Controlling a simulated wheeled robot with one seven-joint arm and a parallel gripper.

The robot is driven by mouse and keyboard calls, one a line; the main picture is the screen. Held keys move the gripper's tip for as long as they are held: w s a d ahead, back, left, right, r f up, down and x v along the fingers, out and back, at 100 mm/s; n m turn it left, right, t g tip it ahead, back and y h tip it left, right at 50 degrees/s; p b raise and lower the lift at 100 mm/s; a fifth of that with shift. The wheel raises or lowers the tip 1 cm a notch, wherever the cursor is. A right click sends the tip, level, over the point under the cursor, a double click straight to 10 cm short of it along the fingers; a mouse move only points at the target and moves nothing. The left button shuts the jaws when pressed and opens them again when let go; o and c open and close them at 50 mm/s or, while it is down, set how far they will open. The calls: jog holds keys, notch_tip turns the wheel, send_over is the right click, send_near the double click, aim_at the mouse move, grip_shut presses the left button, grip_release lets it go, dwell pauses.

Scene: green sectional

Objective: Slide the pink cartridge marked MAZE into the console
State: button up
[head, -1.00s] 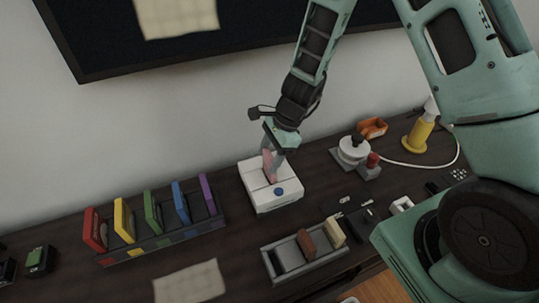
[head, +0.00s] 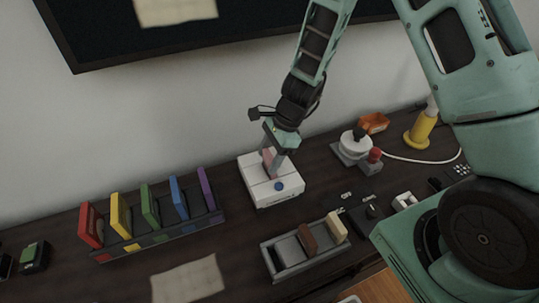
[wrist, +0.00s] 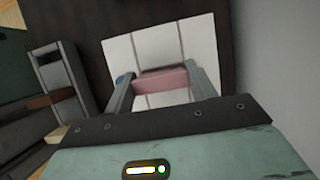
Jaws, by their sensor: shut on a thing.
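The pink cartridge (head: 267,157) is upright between the fingers of my gripper (head: 273,165), over the top of the white console (head: 262,193) with a blue button. In the wrist view, my gripper (wrist: 163,87) is shut on the cartridge (wrist: 165,79), one grey finger at each end. The white console (wrist: 157,45) lies right behind and below it. The cartridge's lower edge meets the console top where the slot would be. My fingers and the view angle hide how deep it sits. Its marking cannot be read.
A dark rack (head: 165,244) with red, yellow, green, blue and purple cartridges stands left of the console. A grey tray (head: 317,262) with brown and cream pieces is in front right. A wall is behind.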

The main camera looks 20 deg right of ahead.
jog(key=shift+f+b, duration=0.6)
jog(key=shift+f, duration=0.2)
jog(key=o, duration=1)
jog(key=shift+r, duration=0.1)
jog(key=shift+o, duration=0.2)
jog(key=shift+r, duration=0.1)
jog(key=p+v, duration=0.1)
jog(key=v, duration=1.6)
jog(key=shift+r, duration=0.1)
jog(key=s+a+r+n+g+h, duration=0.15)
jog(key=s+a+r+n, duration=0.25)
jog(key=s+a+n, duration=0.75)
jog(key=s+a+r+n+t+h, duration=0.1)
jog(key=s+n+h, duration=0.1)
jog(key=s+n, duration=1)
jog(key=shift+s+a+r+n, duration=0.15)
jog(key=shift+s+r+n, duration=0.15)
jog(key=shift+n, duration=0.85)
